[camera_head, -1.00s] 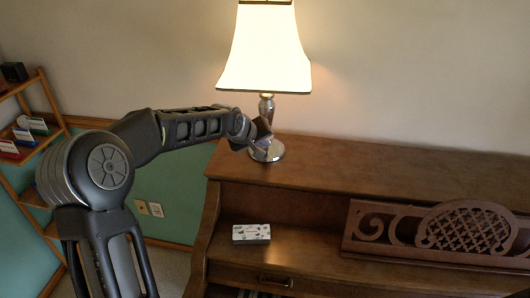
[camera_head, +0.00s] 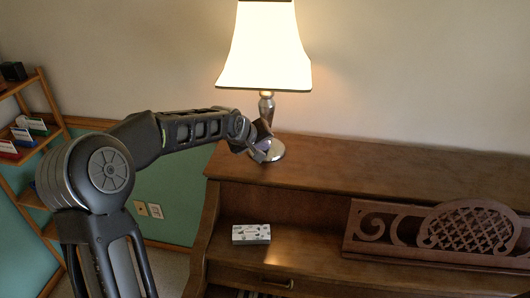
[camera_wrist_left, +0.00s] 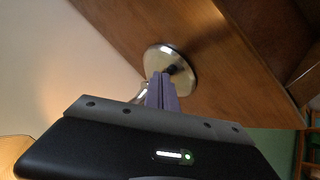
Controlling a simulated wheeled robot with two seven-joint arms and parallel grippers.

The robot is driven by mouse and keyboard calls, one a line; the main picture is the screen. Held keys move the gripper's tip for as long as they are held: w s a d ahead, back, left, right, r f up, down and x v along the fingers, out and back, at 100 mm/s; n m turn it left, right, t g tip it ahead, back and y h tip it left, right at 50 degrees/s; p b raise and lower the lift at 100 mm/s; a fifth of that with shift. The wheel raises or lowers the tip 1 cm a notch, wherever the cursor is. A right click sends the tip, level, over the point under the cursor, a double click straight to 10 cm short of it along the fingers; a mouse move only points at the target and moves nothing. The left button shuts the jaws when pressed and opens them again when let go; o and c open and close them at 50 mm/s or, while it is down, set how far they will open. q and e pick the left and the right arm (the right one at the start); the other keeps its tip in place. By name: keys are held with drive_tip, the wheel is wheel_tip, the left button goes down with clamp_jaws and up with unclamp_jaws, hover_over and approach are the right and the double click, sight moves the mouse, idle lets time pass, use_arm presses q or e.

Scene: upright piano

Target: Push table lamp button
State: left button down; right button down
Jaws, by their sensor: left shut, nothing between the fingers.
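The table lamp (camera_head: 264,50) stands upright on the piano's top, with a lit cream shade and a silver stem and round base. My left gripper (camera_head: 262,156) reaches in from the left and its tip is at the lamp's base (camera_head: 277,152). In the left wrist view, the shut, empty fingers (camera_wrist_left: 161,92) point at the round metal base (camera_wrist_left: 185,68). A dark button (camera_wrist_left: 172,69) shows on the base right beside the fingertips; I cannot tell whether they touch it. My right gripper is not in view.
The wooden piano top (camera_head: 390,172) is clear to the right of the lamp. A small patterned box (camera_head: 251,233) lies on the ledge below, left of the carved music stand (camera_head: 470,232). A wooden shelf (camera_head: 30,150) stands at the far left.

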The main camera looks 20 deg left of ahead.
use_arm(q)
drive_tip(key=shift+f+b, duration=0.4)
drive_tip(key=shift+r, duration=0.1)
idle(0.5)
drive_tip(key=shift+r+p, duration=0.4)
drive_tip(key=shift+r, duration=0.4)
drive_tip(key=shift+r, duration=0.1)
drive_tip(key=shift+r+p, duration=1.4)
drive_tip(key=shift+r, duration=1)
